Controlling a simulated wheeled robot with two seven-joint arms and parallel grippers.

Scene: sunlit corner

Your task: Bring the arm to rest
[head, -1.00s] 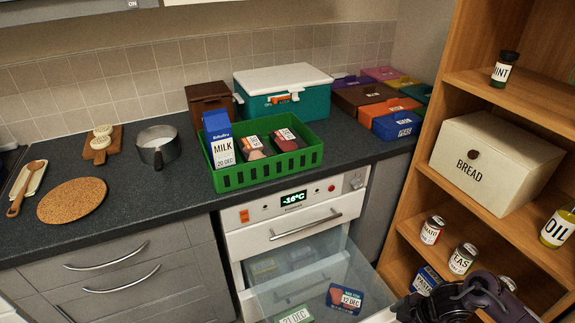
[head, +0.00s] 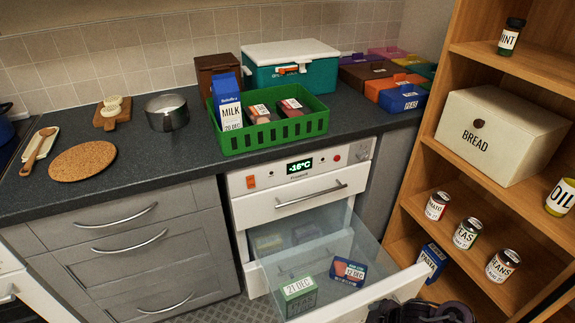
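My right gripper (head: 420,312) shows only as a dark part at the bottom edge, just below the right front corner of the open freezer drawer (head: 385,297). Its fingertips are cut off or hidden, so I cannot tell whether it is open or shut. I see nothing held in it. My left gripper is not in view. The drawer holds a blue box marked 12 DEC (head: 348,271) and a green and white box marked 21 DEC (head: 299,293).
A green crate (head: 270,134) with a milk carton (head: 227,103) and two packages stands on the counter. The wooden shelf (head: 490,221) at right holds a bread box (head: 500,133), several cans and a blue pasta box (head: 431,260). The open drawer juts out over the floor.

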